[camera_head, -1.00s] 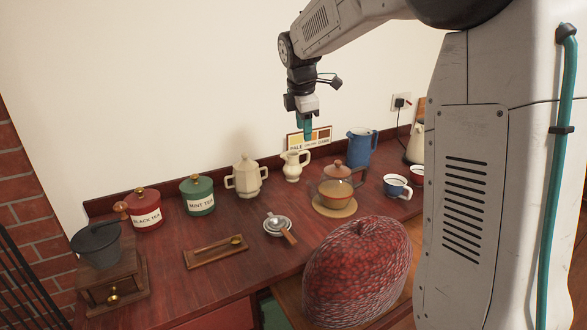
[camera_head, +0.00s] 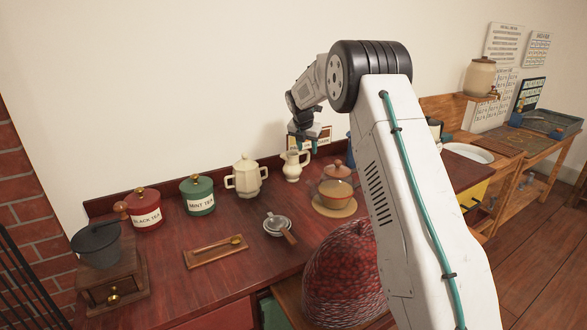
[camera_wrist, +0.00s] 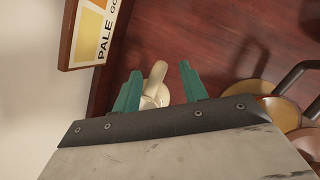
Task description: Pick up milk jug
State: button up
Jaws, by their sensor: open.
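The milk jug (camera_head: 293,166) is a small cream jug standing upright near the back of the dark red counter. In the wrist view the milk jug (camera_wrist: 154,94) shows between the fingers, seen from above, with its lower part hidden by my gripper. My gripper (camera_head: 305,142) is above and slightly right of the jug in the head view. Its two teal fingers are open and empty, one on each side of the jug in the wrist view (camera_wrist: 158,72). I cannot tell whether they touch it.
A cream two-handled pot (camera_head: 246,178) stands left of the jug. A colour-chart sign (camera_wrist: 92,30) is close behind. A strainer (camera_head: 279,226) lies in front. A large red fruit-like object (camera_head: 342,275) is at the front.

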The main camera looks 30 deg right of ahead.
aim_at(308, 150)
jog(key=x, duration=0.4)
jog(key=shift+r, duration=0.1)
grip_shut()
jog(key=shift+r, duration=0.1)
